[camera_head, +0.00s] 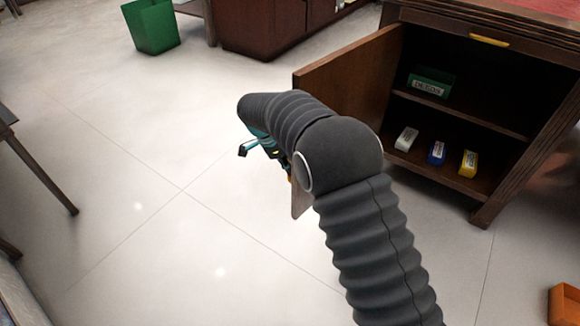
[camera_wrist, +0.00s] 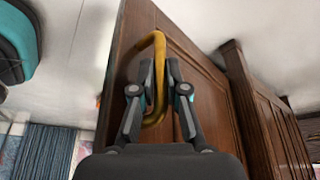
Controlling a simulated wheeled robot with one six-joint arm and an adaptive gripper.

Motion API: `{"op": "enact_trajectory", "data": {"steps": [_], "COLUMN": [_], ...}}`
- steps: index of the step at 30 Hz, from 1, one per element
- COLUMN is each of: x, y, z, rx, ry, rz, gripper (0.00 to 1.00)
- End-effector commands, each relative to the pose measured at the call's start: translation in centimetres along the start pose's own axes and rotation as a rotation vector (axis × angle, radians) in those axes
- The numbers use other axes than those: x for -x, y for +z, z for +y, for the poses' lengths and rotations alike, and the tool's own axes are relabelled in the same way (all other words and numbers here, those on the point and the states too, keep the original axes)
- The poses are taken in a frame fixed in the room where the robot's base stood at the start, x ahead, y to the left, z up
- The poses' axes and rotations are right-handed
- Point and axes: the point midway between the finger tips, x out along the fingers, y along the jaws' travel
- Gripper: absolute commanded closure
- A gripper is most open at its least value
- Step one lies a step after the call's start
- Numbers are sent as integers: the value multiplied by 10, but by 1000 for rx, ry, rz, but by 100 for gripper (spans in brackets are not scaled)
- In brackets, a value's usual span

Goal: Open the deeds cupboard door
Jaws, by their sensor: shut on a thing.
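The deeds cupboard door (camera_head: 350,75) is a brown wooden panel swung wide open at the left of the desk's cupboard. In the wrist view the door (camera_wrist: 190,70) fills the middle, with a curved brass handle (camera_wrist: 158,50) on it. My gripper (camera_wrist: 160,75) has its two fingers closed on this handle. In the head view my gripper (camera_head: 262,148) is mostly hidden behind my arm, at the door's free edge, and the handle is hidden there.
The open cupboard holds a green labelled box (camera_head: 430,84) on the upper shelf (camera_head: 475,117). White (camera_head: 406,138), blue (camera_head: 437,152) and yellow (camera_head: 468,163) binders stand below. A green bin (camera_head: 151,27) stands at the back left. An orange box (camera_head: 565,304) is at lower right.

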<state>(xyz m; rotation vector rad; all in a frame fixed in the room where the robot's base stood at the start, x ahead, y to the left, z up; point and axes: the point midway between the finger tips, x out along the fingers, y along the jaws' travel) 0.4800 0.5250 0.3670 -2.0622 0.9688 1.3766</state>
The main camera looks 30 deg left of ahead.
Motion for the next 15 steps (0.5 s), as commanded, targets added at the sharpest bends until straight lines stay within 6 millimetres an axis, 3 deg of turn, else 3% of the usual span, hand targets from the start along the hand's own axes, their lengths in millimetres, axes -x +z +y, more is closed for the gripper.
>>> {"op": "enact_trajectory", "data": {"steps": [5,6,9,15], "x": [-1,-1,-1,1], "y": [-3,-3,-3,2], "z": [-1,-1,-1,0], "rx": [-2,-2,-1,4], "ry": [-2,-2,-2,-3], "rz": [3,3,3,2], "gripper": [100,84,62,62]}}
